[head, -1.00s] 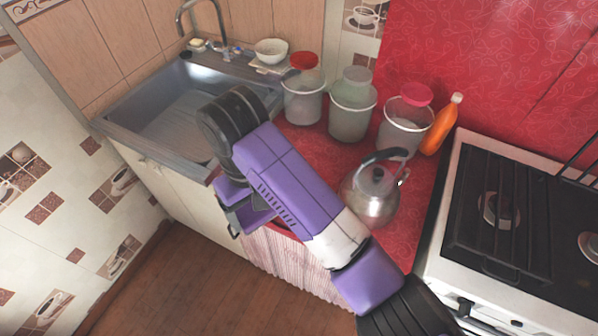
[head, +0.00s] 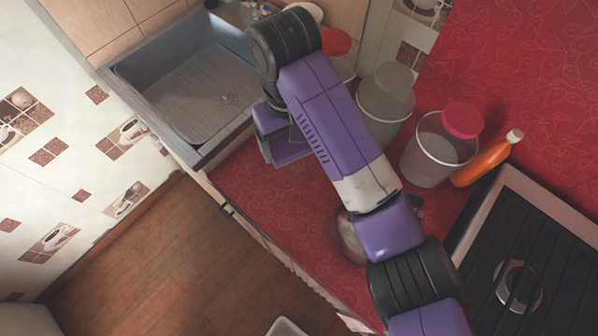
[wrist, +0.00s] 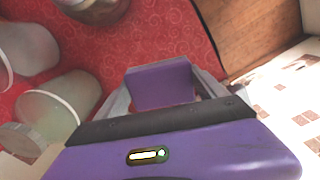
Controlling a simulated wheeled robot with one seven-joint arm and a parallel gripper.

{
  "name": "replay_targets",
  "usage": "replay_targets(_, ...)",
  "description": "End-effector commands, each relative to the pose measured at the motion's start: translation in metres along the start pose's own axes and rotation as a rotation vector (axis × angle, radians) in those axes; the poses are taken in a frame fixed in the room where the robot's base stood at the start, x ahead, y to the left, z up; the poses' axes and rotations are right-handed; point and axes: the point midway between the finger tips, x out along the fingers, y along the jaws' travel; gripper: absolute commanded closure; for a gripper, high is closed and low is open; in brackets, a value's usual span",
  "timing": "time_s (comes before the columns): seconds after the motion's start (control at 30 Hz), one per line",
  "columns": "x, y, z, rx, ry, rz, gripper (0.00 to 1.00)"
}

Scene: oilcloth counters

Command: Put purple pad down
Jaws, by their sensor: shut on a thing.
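The purple pad (wrist: 162,84) is a flat purple piece between the two grey fingers of my gripper (wrist: 160,76) in the wrist view. The fingers are shut on it. Red patterned oilcloth (wrist: 165,35) shows beyond the pad; I cannot tell whether the pad touches it. In the head view my gripper (head: 284,148) is over the red counter (head: 245,185), just right of the sink. My own arm covers part of the gripper there, and the pad is hard to tell from the purple gripper parts.
The sink (head: 185,90) lies left of my gripper. A metal kettle (head: 347,238) is partly hidden under my arm. Lidded containers (head: 385,108) (head: 437,150) and an orange bottle (head: 485,160) stand to the right, near the stove (head: 520,235). The counter's front left is clear.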

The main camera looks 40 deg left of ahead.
Motion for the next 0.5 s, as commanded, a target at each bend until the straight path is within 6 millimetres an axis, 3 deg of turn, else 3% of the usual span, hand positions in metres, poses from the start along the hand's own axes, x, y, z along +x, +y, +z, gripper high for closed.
replay_targets(0.03, 0.017, -0.002, 0.001, 0.001, -0.003, -0.003, 0.57)
replay_targets(0.2, 0.057, -0.003, 0.001, -0.001, -0.004, -0.004, 0.57)
replay_targets(0.5, 0.112, -0.001, 0.003, 0.001, -0.007, -0.001, 0.57)
